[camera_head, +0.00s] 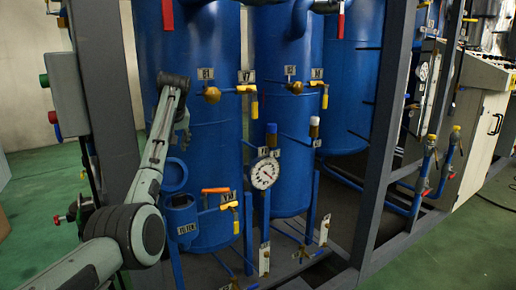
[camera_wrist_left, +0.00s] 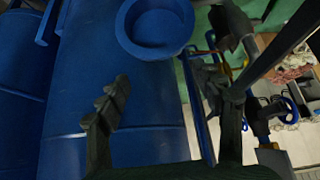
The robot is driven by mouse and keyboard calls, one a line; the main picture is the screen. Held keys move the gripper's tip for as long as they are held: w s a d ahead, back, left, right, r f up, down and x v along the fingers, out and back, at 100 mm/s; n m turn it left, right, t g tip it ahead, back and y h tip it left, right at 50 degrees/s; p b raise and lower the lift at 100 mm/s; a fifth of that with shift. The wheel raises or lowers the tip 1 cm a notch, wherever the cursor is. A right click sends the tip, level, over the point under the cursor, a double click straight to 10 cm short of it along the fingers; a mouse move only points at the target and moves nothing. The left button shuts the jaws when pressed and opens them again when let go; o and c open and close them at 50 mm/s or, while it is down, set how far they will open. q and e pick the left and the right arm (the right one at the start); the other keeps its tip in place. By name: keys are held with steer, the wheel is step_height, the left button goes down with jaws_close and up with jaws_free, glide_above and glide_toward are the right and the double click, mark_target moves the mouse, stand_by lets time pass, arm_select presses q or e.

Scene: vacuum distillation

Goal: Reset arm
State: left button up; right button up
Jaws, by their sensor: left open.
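My left arm (camera_head: 152,165) comes in from the lower left of the head view and bends upward in front of a blue tank. Its far end is in front of the left tank (camera_head: 215,140), above an open blue cylindrical cup (camera_head: 174,175). In the left wrist view my left gripper (camera_wrist_left: 168,98) has its two dark fingers wide apart with nothing between them. A round blue opening (camera_wrist_left: 155,25) lies beyond the fingertips, at the top of that view. My right arm and gripper are not in view.
A second blue tank (camera_head: 288,110) stands to the right. A pressure gauge (camera_head: 265,173), an orange-handled valve (camera_head: 216,190) and yellow-handled valves (camera_head: 254,107) project from the pipework. Grey frame posts (camera_head: 385,130) flank the tanks. Green floor (camera_head: 455,245) is open at lower right.

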mark_target(169, 173)
arm_select(q)
steer(key=x, duration=0.9)
steer(key=shift+w+a, duration=0.2)
steer(key=shift+a, duration=0.1)
steer(key=shift+s, duration=0.1)
